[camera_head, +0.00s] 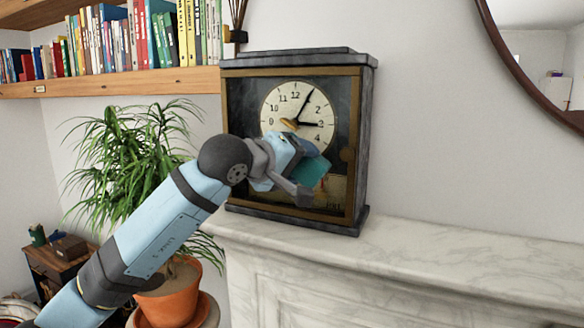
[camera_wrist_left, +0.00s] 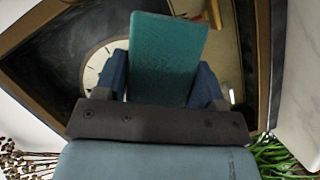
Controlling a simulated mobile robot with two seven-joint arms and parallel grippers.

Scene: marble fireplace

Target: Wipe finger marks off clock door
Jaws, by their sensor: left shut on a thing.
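The clock (camera_head: 228,140) stands upright on the marble mantel, a dark case with a brass-framed glass door (camera_head: 347,155) that looks shut. Its round cream dial (camera_head: 299,103) shows behind the glass. My left gripper (camera_head: 306,165) is in front of the door's lower middle, shut on a teal cloth or pad (camera_head: 312,174). In the left wrist view the teal pad (camera_wrist_left: 168,55) stands between the blue fingers, with the glass and part of the dial (camera_wrist_left: 102,65) behind. I cannot tell whether the pad touches the glass. My arm hides part of the lower door. No finger marks can be made out. My right gripper is not in view.
The marble mantel (camera_head: 450,255) is clear to the right of the clock. A potted plant (camera_head: 130,160) stands left of it, behind my arm. A bookshelf (camera_head: 120,82) is at upper left. A round mirror (camera_head: 520,75) hangs at upper right.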

